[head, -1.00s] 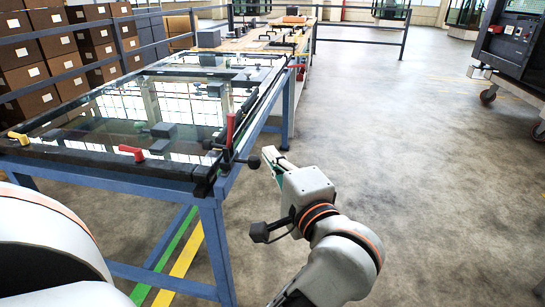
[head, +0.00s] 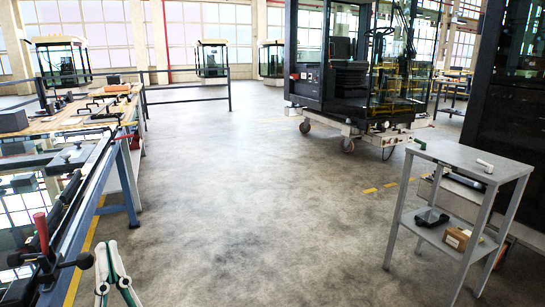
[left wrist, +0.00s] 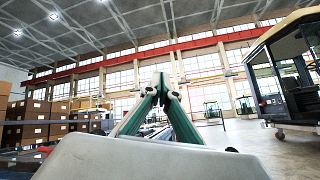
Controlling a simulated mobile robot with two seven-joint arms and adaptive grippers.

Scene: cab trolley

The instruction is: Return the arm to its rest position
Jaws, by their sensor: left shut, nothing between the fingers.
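My left gripper (head: 112,270) shows at the bottom left of the head view, beside the blue-framed glass table. Its pale and green fingers point up in the picture. In the left wrist view my left gripper (left wrist: 161,82) has its fingertips together with nothing between them. It is held in the air, apart from the table as far as I can tell. My right gripper is not in view.
The blue-framed table (head: 95,205) with glass and red-handled clamps stands at left. A wooden bench (head: 75,118) is behind it. A grey trolley table (head: 470,160) stands at right. A dark cab on a wheeled trolley (head: 365,122) is farther back. The floor between is clear.

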